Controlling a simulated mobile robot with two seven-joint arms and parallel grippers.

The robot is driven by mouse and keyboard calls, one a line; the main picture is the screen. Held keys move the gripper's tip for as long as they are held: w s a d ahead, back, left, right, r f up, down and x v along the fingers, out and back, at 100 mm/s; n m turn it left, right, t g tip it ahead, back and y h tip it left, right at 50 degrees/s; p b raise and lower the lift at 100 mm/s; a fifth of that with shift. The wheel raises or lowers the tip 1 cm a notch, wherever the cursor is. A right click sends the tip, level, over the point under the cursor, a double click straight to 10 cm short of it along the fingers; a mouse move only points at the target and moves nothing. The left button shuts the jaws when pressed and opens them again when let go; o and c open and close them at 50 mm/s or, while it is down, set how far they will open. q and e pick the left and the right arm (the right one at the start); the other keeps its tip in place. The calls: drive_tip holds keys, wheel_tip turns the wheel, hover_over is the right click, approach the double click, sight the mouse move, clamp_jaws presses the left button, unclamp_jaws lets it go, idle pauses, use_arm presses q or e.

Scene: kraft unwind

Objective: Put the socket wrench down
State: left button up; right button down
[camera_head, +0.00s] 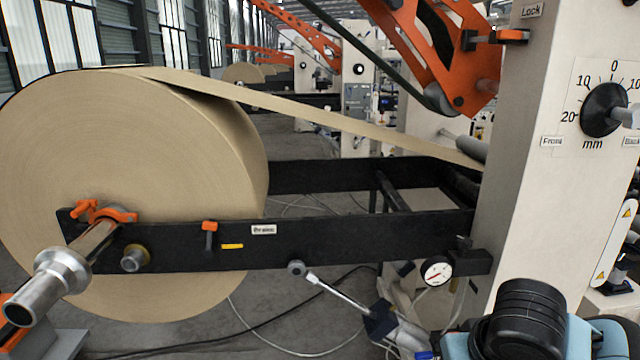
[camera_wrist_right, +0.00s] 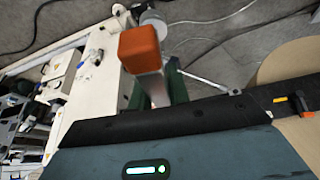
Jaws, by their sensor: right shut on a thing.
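The socket wrench (camera_head: 338,292) is a thin silver bar with a round head at its upper left end. It is tilted and stands out from my right gripper (camera_head: 380,321), whose dark jaws are shut on its lower end. In the head view it is in front of and below the black frame arm, left of the dial gauge. The right wrist view shows the wrench bar (camera_wrist_right: 208,82) reaching right from the dark jaws (camera_wrist_right: 176,88). An orange block (camera_wrist_right: 139,48) on a pale post partly hides the jaws there. My left gripper is out of view.
A big kraft paper roll (camera_head: 110,170) fills the left on a shaft (camera_head: 50,280). A black frame arm (camera_head: 330,240) runs to a pale machine column (camera_head: 540,180). A dial gauge (camera_head: 436,271) hangs close to the wrench. Cables lie on the grey floor (camera_head: 230,335).

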idle(0.3)
drive_tip(key=f, duration=0.3)
drive_tip(key=s+f, duration=0.1)
drive_tip(key=f, duration=0.2)
drive_tip(key=s+a+f, duration=0.1)
drive_tip(key=f, duration=0.1)
drive_tip(key=shift+f, duration=0.4)
drive_tip(key=s+d+f, duration=0.1)
drive_tip(key=s+f, duration=0.4)
drive_tip(key=f, duration=0.5)
drive_tip(key=shift+s, duration=0.35)
drive_tip(key=shift+d, duration=0.1)
